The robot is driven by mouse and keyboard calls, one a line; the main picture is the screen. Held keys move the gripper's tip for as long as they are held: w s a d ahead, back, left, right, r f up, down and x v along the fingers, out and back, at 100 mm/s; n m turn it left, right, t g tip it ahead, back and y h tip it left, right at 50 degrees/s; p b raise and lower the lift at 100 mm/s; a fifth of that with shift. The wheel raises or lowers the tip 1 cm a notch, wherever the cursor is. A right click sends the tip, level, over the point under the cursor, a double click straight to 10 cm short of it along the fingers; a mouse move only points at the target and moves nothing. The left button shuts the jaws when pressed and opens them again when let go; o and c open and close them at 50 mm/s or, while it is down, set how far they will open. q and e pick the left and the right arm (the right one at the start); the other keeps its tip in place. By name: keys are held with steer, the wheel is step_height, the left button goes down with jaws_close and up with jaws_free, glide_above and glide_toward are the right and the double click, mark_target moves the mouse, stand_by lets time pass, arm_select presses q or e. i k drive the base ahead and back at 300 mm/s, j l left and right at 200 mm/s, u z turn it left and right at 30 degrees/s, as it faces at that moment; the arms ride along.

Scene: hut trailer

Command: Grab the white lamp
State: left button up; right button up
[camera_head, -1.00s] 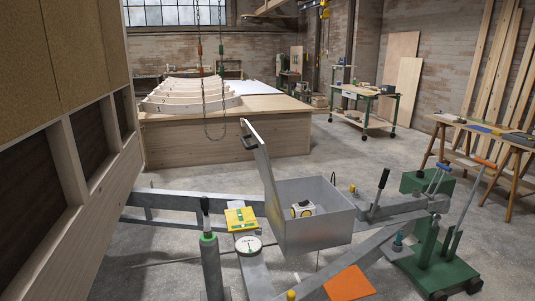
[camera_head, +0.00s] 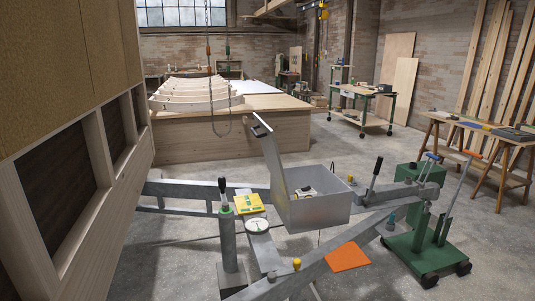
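A small white and yellow object (camera_head: 305,193), probably the white lamp, sits inside an open grey metal box (camera_head: 322,213). The box's front wall hides its lower part, so its full shape cannot be told. The box lid (camera_head: 269,152) stands raised on the left side. The box is by the grey trailer frame (camera_head: 178,190) in the middle of the view. Neither of my grippers shows in the head view.
A yellow-green case (camera_head: 249,203) and a round dial (camera_head: 258,225) lie left of the box. An upright grey jack post (camera_head: 228,245) stands nearer. An orange sheet (camera_head: 347,257) and green wheeled jack (camera_head: 425,255) are at right. The hut wall (camera_head: 60,190) fills the left.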

mark_target(299, 194)
steer(key=u, duration=0.35)
steer(key=i+l+u, duration=0.3)
steer(key=l+u, duration=0.3)
steer(key=l, duration=0.15)
steer(key=i+l+u, duration=0.15)
steer(key=l+u, duration=0.15)
steer(key=l, duration=0.1)
